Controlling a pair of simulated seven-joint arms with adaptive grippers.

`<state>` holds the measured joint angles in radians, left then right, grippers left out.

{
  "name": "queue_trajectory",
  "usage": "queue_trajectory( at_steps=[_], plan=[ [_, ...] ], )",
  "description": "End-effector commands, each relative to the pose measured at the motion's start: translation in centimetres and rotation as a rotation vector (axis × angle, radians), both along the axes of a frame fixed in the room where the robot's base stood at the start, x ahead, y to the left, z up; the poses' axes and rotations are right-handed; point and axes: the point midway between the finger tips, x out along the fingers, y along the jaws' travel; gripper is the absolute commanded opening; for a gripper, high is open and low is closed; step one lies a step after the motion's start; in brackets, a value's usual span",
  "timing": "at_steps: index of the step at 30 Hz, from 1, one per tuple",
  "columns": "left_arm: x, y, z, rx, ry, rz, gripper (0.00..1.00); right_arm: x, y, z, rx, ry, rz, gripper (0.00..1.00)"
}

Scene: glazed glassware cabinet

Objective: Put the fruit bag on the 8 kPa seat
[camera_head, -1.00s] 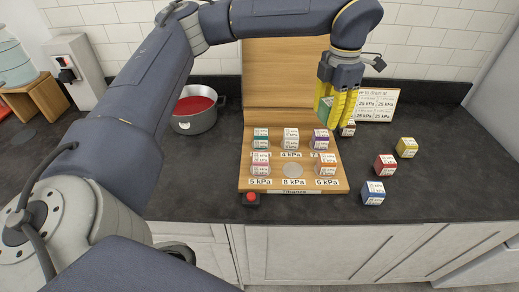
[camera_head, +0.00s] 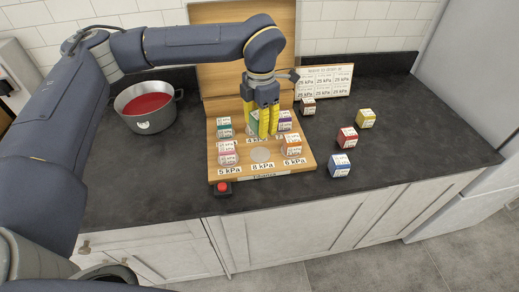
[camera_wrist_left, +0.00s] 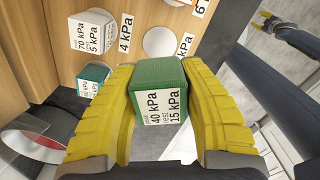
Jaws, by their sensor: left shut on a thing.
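My left gripper (camera_head: 268,130) is shut on a green block (camera_wrist_left: 158,85), held between its yellow fingers over the wooden board (camera_head: 213,165). The block's face reads 40 kPa and 15 kPa; no fruit bag name is legible. In the head view only part of the block (camera_head: 253,118) shows beside the fingers. The 8 kPa seat (camera_head: 262,155) is a bare pale disc at the board's front middle, just in front of the gripper. In the left wrist view, yellow fingertips of my right gripper (camera_wrist_left: 268,22) show at the top right; their opening is unclear.
A pink block (camera_head: 228,157) and an orange block (camera_head: 291,145) flank the bare disc. A teal block (camera_head: 224,130) and a purple block (camera_head: 285,121) stand behind. Red (camera_head: 347,138), blue (camera_head: 340,165) and yellow (camera_head: 366,118) blocks stand right. A red button (camera_head: 222,187) sits in front.

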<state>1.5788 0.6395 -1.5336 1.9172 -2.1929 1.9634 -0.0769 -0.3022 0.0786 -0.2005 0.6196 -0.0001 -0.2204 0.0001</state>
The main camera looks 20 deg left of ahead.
Motion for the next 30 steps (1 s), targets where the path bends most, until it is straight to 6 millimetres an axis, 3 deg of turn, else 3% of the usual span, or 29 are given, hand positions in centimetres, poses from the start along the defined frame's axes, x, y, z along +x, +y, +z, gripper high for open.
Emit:
queue_trajectory(
  at_steps=[3,7,20,30],
  plan=[
    [-0.1,0.0,-2.6,-0.001,0.002,0.000,0.05,0.0,-0.2,0.0,-0.002,0.000,0.001,0.44],
    [0.0,0.0,-4.5,-0.001,0.002,0.001,0.05,0.0,-0.3,0.0,-0.003,0.000,0.001,0.44],
    [0.0,0.0,-6.9,0.000,0.000,0.001,0.05,0.2,-0.4,0.0,-0.004,-0.002,0.001,0.44],
    [0.0,0.0,-10.4,0.000,0.000,0.001,0.05,0.3,-0.1,0.0,-0.001,-0.003,0.000,0.44]
  ],
)
